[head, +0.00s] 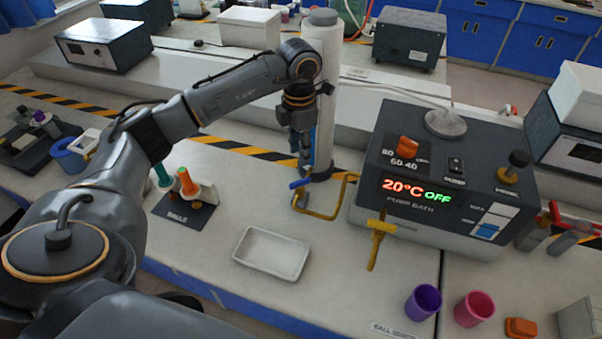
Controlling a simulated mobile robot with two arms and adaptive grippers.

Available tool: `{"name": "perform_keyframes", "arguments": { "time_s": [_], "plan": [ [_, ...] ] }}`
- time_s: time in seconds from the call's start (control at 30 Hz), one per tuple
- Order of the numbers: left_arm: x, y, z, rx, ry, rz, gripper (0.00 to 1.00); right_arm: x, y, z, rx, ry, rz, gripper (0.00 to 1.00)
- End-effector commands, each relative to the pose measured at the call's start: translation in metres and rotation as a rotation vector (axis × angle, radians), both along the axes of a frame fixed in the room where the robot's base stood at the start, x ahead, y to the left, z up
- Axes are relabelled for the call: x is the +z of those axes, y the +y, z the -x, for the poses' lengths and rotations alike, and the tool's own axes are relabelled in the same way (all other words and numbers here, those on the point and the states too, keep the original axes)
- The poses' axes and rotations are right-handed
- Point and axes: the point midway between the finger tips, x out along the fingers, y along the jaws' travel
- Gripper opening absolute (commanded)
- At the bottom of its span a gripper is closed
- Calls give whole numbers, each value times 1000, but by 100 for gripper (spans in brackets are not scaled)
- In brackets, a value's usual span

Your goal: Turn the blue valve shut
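The blue valve handle (300,183) sits on a small metal body at the left end of a bent yellow pipe, left of the pump bath (370,205). It looks slightly tilted in the picture. My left gripper (304,165) points down just above the handle, in front of a white column. Its fingers are small and partly overlapped, so I cannot tell whether they are open or touch the handle. My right gripper is not in view.
A yellow tap (380,228) sticks out from the bath front. A white tray (272,254) and a bottle stand labelled BALLS (183,211) are nearby. Purple (423,302) and pink (474,308) cups stand at the front right. Bench surface around the tray is clear.

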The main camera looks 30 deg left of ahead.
Motion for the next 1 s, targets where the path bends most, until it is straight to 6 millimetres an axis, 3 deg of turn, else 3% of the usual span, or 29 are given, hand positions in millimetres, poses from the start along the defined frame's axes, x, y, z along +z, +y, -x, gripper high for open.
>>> {"name": "perform_keyframes", "arguments": {
  "time_s": [0.13, 0.3, 0.5, 0.9, 1.0],
  "plan": [
    [-32, -1, 1, -1, 5, 1, 35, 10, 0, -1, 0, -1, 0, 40],
    [-65, -1, 1, -1, 4, 1, 35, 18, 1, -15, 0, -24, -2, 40],
    [-91, -1, 1, -2, 2, 1, 35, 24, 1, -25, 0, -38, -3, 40],
    [-99, -1, 0, -2, 0, 1, 35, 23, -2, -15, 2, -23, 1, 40],
    [-98, -1, 0, -2, 0, 1, 15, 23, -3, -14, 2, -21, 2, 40]
  ]
}}
